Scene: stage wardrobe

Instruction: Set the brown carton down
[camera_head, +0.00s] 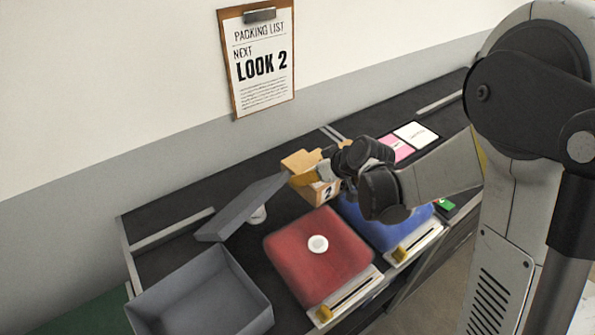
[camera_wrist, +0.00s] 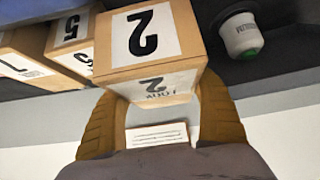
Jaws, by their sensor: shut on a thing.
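The brown carton marked with a black 2 on a white label (camera_wrist: 146,35) is between the two yellow-brown fingers of my gripper (camera_wrist: 157,105) in the wrist view. In the head view the same carton (camera_head: 328,193) shows behind the red padded block, with my gripper (camera_head: 308,178) at its upper left. The gripper is shut on it. Whether the carton's underside touches the table is hidden. Two more brown cartons, one marked 5 (camera_wrist: 70,45) and one marked 7 (camera_wrist: 20,66), are close beside it in the wrist view.
A red padded block (camera_head: 300,262) with a white disc and a blue one (camera_head: 405,232) lie in front. An open grey bin (camera_head: 165,305) and a tilted grey panel (camera_head: 240,208) stand left. A white container (camera_wrist: 242,38) is nearby. Pink and white cards (camera_head: 416,134) lie behind.

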